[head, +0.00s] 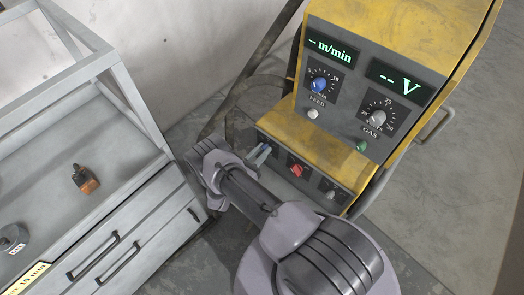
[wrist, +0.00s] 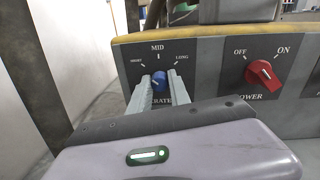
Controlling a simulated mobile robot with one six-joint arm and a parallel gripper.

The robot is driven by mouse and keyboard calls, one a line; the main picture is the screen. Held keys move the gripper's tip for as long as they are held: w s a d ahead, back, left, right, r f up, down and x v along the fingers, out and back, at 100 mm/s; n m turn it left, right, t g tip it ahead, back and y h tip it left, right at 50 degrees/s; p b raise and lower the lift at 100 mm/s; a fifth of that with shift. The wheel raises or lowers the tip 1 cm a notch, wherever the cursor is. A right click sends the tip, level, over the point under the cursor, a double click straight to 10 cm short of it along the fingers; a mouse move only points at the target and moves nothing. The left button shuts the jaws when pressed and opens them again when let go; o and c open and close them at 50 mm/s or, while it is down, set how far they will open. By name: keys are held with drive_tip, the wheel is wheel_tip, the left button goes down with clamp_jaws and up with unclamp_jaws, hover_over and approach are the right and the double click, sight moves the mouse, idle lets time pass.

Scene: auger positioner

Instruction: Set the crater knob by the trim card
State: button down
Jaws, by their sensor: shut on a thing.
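The crater knob (wrist: 159,81) is a small blue dial on the machine's lower panel, seen in the wrist view. Its scale reads SHORT, MID and LONG, and its label below is partly covered. My gripper (wrist: 160,86) is shut on this knob, one pale finger on each side. In the head view my gripper (head: 263,153) is at the left end of the lower panel and mostly covers the knob. The knob's pointer is too small to read surely. A pale card (head: 27,279) with partly cut-off text ending in "10 mm" lies at the lower left; I cannot tell whether it is the trim card.
A red power knob (wrist: 263,74) sits right of the crater knob. The yellow machine's displays show dashes. A grey bench (head: 125,170) at left holds an orange-black part (head: 85,180).

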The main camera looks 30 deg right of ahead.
drive_tip(key=m+b, duration=0.2)
drive_tip(key=m, duration=0.3)
drive_tip(key=shift+f, duration=0.2)
drive_tip(key=m+b, duration=0.2)
drive_tip(key=m, duration=0.2)
drive_tip(key=shift+m+h, duration=0.3)
drive_tip(key=shift+r+m, duration=0.1)
drive_tip(key=shift+m, duration=0.2)
drive_tip(key=c, duration=1.2)
unclamp_jaws()
drive_tip(key=r+p+v, duration=0.1)
drive_tip(key=p+v, duration=0.1)
drive_tip(key=v, duration=1.5)
drive_tip(key=shift+a+f+p, duration=0.25)
drive_tip(key=shift+f+p, duration=0.1)
drive_tip(key=shift+f, duration=0.15)
